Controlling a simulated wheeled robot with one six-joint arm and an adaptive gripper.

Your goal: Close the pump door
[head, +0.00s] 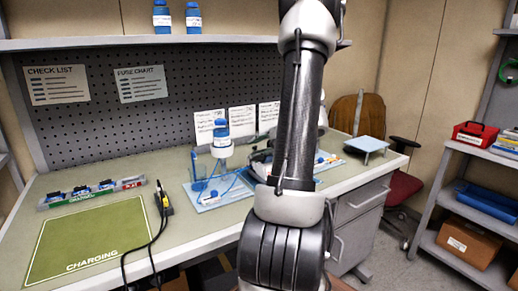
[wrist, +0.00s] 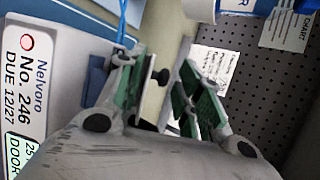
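In the wrist view, a pale panel with a label reading "Nelvoro No. 246 DUE 12/27" (wrist: 27,85) fills the left side; it looks like part of the pump. A second label (wrist: 18,155) below it includes the word "DOOR". My gripper (wrist: 162,60) is open, its two green-padded fingers apart, beside the panel's right edge. A small black knob (wrist: 161,77) shows between the fingers, close to the left one; I cannot tell what it belongs to. In the head view my arm hides most of the pump area, and the door's angle cannot be made out.
A blue-capped bottle (head: 221,138) stands above a light blue tray (head: 212,203) on the bench. A green charging mat (head: 85,245) and a rack of small blue items (head: 92,193) lie left. A black cabled device (head: 163,202) lies beside the mat. A small stand (head: 366,145) is at right.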

